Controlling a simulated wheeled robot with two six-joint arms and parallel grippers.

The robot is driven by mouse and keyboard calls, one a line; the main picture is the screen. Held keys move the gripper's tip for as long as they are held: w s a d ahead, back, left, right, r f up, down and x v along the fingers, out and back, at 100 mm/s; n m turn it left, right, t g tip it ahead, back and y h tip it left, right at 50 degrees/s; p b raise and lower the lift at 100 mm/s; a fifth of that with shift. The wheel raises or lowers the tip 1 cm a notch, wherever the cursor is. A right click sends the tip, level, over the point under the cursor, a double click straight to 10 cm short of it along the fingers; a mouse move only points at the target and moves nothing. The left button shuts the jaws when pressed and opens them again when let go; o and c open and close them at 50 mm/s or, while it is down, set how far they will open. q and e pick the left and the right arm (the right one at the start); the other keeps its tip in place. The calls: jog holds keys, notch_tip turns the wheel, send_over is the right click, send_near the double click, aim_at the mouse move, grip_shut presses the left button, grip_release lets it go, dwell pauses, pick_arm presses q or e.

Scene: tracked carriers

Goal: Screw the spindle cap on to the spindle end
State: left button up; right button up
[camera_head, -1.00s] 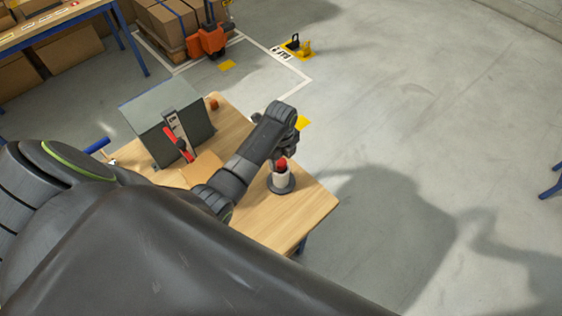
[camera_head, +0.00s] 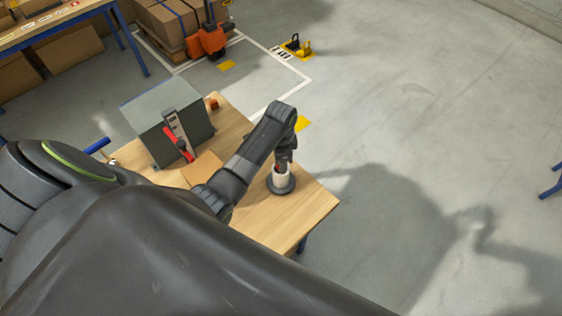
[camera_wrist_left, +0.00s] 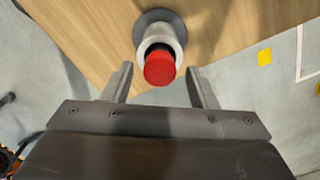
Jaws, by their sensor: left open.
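The red spindle cap (camera_wrist_left: 160,68) sits at the top end of the white upright spindle part (camera_wrist_left: 161,42), which stands on a round dark base (camera_wrist_left: 160,17). A dark ring shows between cap and white rim; I cannot tell whether the cap is threaded on. My left gripper (camera_wrist_left: 160,84) is open, one finger on each side of the cap, with gaps on both sides. In the head view the left gripper (camera_head: 284,162) is over the white part (camera_head: 281,178) and hides most of the cap. My right gripper is not in view.
The wooden table (camera_head: 315,200) holds the base near its right edge. A grey box-like stand (camera_head: 190,105) with a red-handled device (camera_head: 178,140) stands at the table's far left. An orange-red object (camera_head: 212,103) is behind it. Open floor lies to the right.

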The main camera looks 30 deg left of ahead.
pick_arm(q)
jog(key=n, duration=0.8)
jog(key=shift+c, duration=0.2)
jog(key=c, duration=0.8)
jog(key=shift+o, duration=0.2)
